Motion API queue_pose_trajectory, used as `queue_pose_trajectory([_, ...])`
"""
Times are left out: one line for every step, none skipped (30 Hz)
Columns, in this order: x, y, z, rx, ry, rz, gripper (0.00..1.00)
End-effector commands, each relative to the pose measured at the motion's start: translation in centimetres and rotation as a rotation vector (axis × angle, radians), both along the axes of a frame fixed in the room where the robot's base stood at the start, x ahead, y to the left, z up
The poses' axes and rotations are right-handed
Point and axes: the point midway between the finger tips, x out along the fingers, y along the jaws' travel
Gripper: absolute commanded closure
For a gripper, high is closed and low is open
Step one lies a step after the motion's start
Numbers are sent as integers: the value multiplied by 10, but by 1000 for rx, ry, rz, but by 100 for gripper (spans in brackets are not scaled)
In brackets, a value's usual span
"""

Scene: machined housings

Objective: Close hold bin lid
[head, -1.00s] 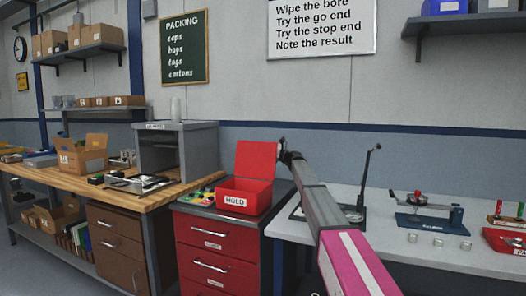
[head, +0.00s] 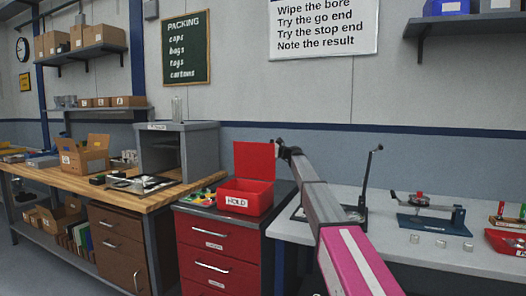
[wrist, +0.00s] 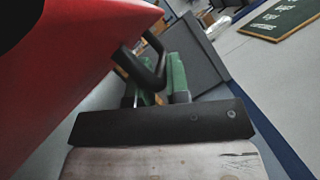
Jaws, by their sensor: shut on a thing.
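The red hold bin (head: 246,197), with a white HOLD label on its front, stands on top of the red drawer cabinet. Its red lid (head: 253,161) stands up, open, at the back of the bin. My gripper (head: 279,150) is at the lid's right edge. In the wrist view the red lid (wrist: 55,65) fills the left side, and my gripper (wrist: 157,82) shows green pads by a black bar near the lid's edge.
Small coloured items (head: 203,196) lie left of the bin on the cabinet (head: 217,245). A grey box-shaped stand (head: 177,150) is on the wooden bench to the left. A black upright stand (head: 366,180) and a blue gauge fixture (head: 430,217) are on the white table to the right.

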Motion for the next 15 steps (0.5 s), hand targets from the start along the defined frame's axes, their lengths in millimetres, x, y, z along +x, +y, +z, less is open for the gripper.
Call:
queue_pose_trajectory([-10,2,6,-9,-39,1,100])
queue_pose_trajectory([-14,4,6,-18,-66,1,100])
queue_pose_trajectory([-20,6,7,-31,-102,1,100])
queue_pose_trajectory([-24,7,7,-41,-130,1,100])
queue_pose_trajectory([-29,9,8,-50,-155,1,100])
queue_pose_trajectory([-35,11,8,-63,-192,1,100])
queue_pose_trajectory([-39,13,8,-73,-219,0,100])
queue_pose_trajectory([-44,14,8,-82,-246,2,100])
queue_pose_trajectory([-50,17,8,-96,-283,1,100])
queue_pose_trajectory([-54,18,7,-105,-308,2,100])
queue_pose_trajectory([-59,20,7,-114,-335,3,100])
queue_pose_trajectory([-65,22,6,-128,-371,2,100])
queue_pose_trajectory([-69,24,5,-136,-398,3,100])
queue_pose_trajectory([-73,25,3,-147,-425,3,100])
queue_pose_trajectory([-79,27,2,-159,-460,3,100])
